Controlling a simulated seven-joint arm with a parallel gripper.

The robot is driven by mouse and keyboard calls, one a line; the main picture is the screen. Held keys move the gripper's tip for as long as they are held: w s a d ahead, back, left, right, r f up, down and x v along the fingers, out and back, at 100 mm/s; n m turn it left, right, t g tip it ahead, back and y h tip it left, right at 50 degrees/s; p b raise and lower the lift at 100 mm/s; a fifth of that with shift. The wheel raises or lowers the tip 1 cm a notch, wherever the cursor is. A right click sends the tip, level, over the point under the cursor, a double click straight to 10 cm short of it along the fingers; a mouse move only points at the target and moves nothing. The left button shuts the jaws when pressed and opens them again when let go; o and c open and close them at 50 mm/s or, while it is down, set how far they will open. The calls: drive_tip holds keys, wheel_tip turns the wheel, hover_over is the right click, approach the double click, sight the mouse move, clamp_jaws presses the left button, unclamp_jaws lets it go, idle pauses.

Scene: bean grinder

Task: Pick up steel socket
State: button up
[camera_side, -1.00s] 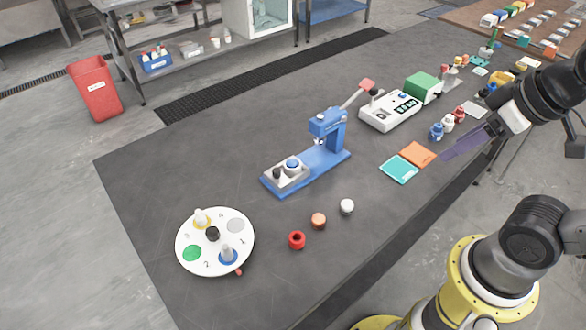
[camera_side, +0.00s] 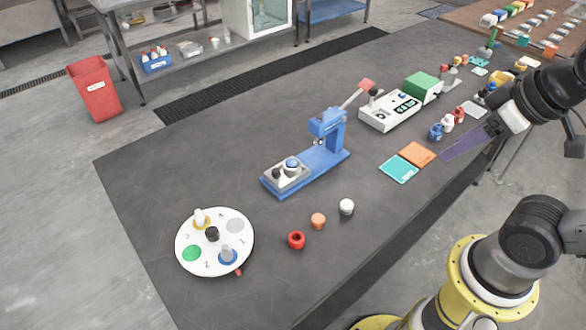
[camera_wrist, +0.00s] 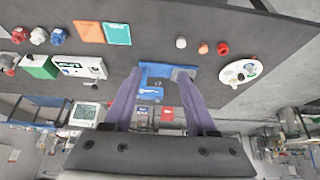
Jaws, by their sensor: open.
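No part is clearly marked as the steel socket. A grey upright piece (camera_side: 227,252) stands in a blue ring on the white round plate (camera_side: 188,266), at the front left in the side view. A small whitish round piece (camera_side: 346,207) lies on the dark table beside an orange piece (camera_side: 318,221) and a red ring-shaped piece (camera_side: 297,240). My gripper (camera_side: 442,157) is above the table's right side, far from the plate. In the wrist view, its purple fingers (camera_wrist: 158,92) are spread apart with nothing held between them.
A blue press (camera_side: 328,160) with a raised lever stands mid-table. Behind it are a white device (camera_side: 386,117) and a green box (camera_side: 423,84). Teal (camera_side: 399,169) and orange (camera_side: 417,153) squares lie near my gripper.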

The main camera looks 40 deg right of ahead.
drive_tip(key=o, duration=0.5)
drive_tip(key=shift+o, duration=0.2)
drive_tip(key=w+r+n, duration=0.7)
drive_tip(key=n, duration=0.2)
drive_tip(key=n+g, duration=0.6)
drive_tip(key=n, duration=0.6)
hover_over(292, 162)
drive_tip(key=f, duration=2.2)
drive_tip(key=shift+w+d+f, duration=0.1)
drive_tip(key=shift+w, duration=0.15)
drive_tip(key=shift+s+f, duration=0.15)
drive_tip(key=shift+f, duration=1.25)
drive_tip(key=shift+s+f, duration=0.1)
drive_tip(key=shift+f, duration=1.3)
